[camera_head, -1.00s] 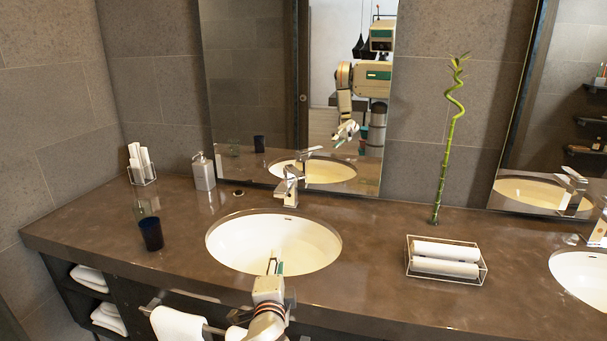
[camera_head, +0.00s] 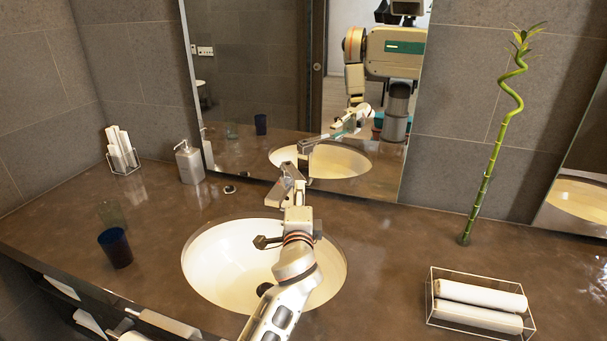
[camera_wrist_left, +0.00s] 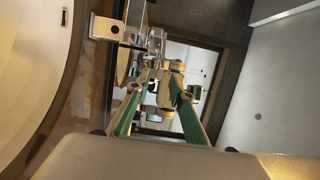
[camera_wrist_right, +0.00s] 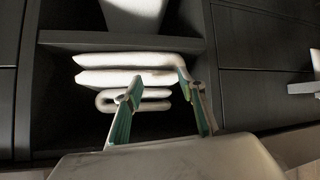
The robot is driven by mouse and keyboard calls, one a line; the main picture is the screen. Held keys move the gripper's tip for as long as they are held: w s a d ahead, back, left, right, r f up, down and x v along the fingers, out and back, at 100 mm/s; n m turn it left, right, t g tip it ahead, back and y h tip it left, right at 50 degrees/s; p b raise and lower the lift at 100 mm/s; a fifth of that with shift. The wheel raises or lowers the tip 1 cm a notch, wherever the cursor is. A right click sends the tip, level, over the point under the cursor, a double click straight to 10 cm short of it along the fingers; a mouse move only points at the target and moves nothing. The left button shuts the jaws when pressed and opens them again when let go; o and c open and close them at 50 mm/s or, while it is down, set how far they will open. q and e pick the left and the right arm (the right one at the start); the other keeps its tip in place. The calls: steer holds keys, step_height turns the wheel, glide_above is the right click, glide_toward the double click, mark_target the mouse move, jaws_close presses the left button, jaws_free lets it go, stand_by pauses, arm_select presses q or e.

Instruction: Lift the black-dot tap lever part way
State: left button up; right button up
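The chrome tap (camera_head: 273,197) stands behind the left basin, partly hidden by my left gripper (camera_head: 294,182). In the left wrist view, a metal tap end with a dark round spot (camera_wrist_left: 104,28) shows at the upper left, left of my fingers. My left gripper (camera_wrist_left: 160,78) is open there, its green-padded fingers apart, pointing towards the mirror. The lever is hard to make out, and contact with it cannot be told. My right gripper (camera_wrist_right: 157,85) is open and empty before folded towels; it is outside the head view.
The white basin (camera_head: 215,262) lies under my left arm. A dark blue cup (camera_head: 115,248) and soap dispenser (camera_head: 189,163) stand to the left. A wire basket of rolled towels (camera_head: 480,305) and a bamboo stem (camera_head: 485,180) are to the right. The mirror (camera_head: 245,75) rises close behind the tap.

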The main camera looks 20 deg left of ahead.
mark_target(299, 179)
arm_select(q)
steer(key=shift+p+x, duration=0.3)
steer(key=shift+x, duration=3.2)
steer(key=shift+a, duration=0.1)
jaws_close()
